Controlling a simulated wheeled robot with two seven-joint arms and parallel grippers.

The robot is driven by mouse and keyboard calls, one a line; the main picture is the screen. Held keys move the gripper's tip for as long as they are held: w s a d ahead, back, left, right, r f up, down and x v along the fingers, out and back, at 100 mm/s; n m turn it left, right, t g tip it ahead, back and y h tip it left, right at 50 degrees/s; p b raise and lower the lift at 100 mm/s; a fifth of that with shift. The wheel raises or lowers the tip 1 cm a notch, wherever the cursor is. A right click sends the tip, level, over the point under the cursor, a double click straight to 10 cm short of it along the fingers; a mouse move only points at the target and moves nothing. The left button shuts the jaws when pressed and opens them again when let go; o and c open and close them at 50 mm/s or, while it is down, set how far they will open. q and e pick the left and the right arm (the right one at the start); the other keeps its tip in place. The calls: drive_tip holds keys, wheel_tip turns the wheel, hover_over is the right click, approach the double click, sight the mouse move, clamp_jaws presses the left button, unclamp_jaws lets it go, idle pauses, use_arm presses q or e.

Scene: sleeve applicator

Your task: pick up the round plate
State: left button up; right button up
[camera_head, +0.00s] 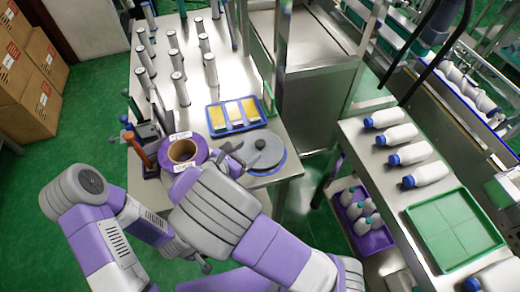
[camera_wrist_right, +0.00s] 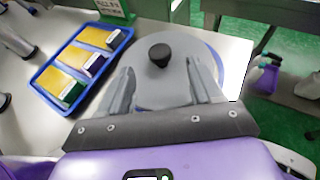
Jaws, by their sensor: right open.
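The round plate (camera_head: 268,157) is a flat grey disc with a black knob (camera_wrist_right: 160,54) in its middle. It lies on a blue round base at the right front corner of the steel table. In the wrist view the plate (camera_wrist_right: 150,92) fills the space in front of my right gripper (camera_wrist_right: 160,68). That gripper is open, with one finger towards each side of the plate and the knob just beyond the fingertips. In the head view my right gripper (camera_head: 232,157) is at the plate's left edge. Whether the fingers touch the plate is unclear. My left gripper cannot be made out.
A blue tray (camera_head: 211,128) with several yellow-topped boxes stands just behind the plate. A purple tape roll (camera_head: 203,148) is close on the left, with a tool holder (camera_head: 146,133) beyond. Several grey cylinders stand farther back. A side table (camera_head: 385,194) with bottles is at right.

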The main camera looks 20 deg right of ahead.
sight(258, 145)
drive_tip(key=b+x, duration=0.1)
drive_tip(key=x, duration=0.5)
drive_tip(key=shift+b, duration=0.4)
drive_tip(key=shift+r, duration=0.1)
clamp_jaws()
